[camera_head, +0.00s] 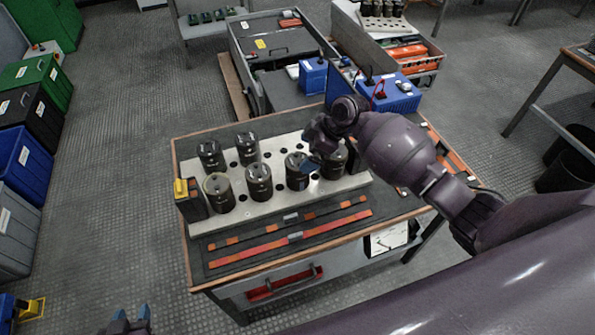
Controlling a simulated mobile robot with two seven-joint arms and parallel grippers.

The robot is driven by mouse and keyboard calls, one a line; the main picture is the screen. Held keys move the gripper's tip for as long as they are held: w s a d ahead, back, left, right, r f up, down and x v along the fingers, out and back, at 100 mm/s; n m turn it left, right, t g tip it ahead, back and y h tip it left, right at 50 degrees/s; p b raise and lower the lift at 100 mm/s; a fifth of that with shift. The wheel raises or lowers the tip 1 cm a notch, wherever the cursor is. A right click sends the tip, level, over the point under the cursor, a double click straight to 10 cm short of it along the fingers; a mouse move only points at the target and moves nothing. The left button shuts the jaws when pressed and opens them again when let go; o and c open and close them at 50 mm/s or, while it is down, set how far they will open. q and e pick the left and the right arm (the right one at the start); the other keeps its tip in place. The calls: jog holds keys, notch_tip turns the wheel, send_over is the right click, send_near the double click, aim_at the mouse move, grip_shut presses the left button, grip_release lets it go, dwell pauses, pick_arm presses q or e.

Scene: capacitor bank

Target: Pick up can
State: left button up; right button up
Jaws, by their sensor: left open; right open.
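Several black cans stand upright in a perforated pale tray (243,206) on the workbench. Two stand in the back row, a can (209,155) and another can (247,150). The front row has a can (218,194), a can (259,183), a can (297,178) and, furthest right, a can (335,165) partly hidden by my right arm. My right gripper (309,164) is open, with its blue fingertip at the third front can; I cannot tell whether it touches. My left gripper (131,319) is open and empty at the bottom edge, away from the bench.
Orange and black strips (290,238) lie along the bench front. A yellow-topped black device (188,200) stands at the tray's left end. Blue batteries (396,95) sit behind the bench near grey cabinets (275,45). Coloured bins (22,150) line the left wall. The floor between is clear.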

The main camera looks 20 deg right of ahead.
aim_at(301, 160)
jog(key=shift+s+d+f+x, duration=0.1)
jog(key=shift+x, duration=1.5)
jog(key=shift+s+d+f+x, duration=0.1)
jog(key=shift+s+d+x, duration=0.05)
jog(key=shift+x, duration=1.45)
jog(key=c, duration=1.2)
jog(key=shift+r, duration=0.1)
jog(key=shift+c, duration=0.5)
jog(key=shift+r, duration=0.1)
